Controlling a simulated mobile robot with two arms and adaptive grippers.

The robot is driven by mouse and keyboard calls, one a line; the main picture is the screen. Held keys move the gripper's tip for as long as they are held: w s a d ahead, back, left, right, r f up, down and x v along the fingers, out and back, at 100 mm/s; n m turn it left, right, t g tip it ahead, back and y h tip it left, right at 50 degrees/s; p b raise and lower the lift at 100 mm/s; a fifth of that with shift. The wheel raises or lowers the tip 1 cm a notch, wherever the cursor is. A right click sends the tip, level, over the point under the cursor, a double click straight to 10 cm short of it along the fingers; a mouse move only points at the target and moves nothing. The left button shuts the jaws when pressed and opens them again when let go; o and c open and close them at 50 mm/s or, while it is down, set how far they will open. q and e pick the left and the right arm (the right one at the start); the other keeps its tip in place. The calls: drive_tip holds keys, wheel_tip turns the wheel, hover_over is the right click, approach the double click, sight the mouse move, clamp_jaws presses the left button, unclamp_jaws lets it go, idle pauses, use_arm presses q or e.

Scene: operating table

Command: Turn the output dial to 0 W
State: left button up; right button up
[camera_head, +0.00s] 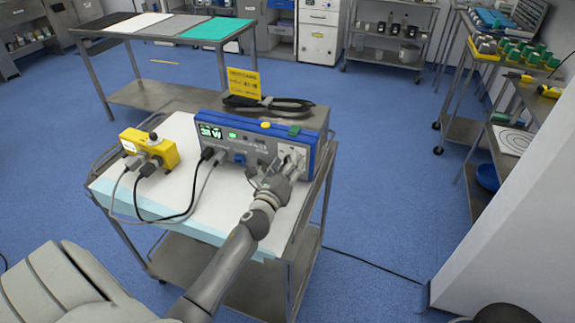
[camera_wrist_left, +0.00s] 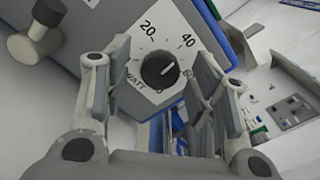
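The output dial (camera_wrist_left: 160,70) is a black knob on a white plate with marks 20 and 40 and the word WATT, seen in the left wrist view. Its pale pointer line points to the upper right, between 20 and 40. The dial is on the front right of the blue generator box (camera_head: 230,128), whose green display (camera_head: 210,131) shows a reading in W, too small to read surely. My left gripper (camera_head: 277,175) is in front of the dial. In the left wrist view its fingers (camera_wrist_left: 163,80) are open on both sides of the knob, with visible gaps. My right gripper is not in view.
The generator stands on a cart (camera_head: 190,208) with a pale cover. A yellow box (camera_head: 150,150) sits left of it, with cables running to the generator's front. A shelf unit (camera_head: 500,140) stands at right.

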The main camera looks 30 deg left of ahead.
use_arm(q)
drive_tip(key=c, duration=0.9)
drive_tip(key=shift+n, duration=0.3)
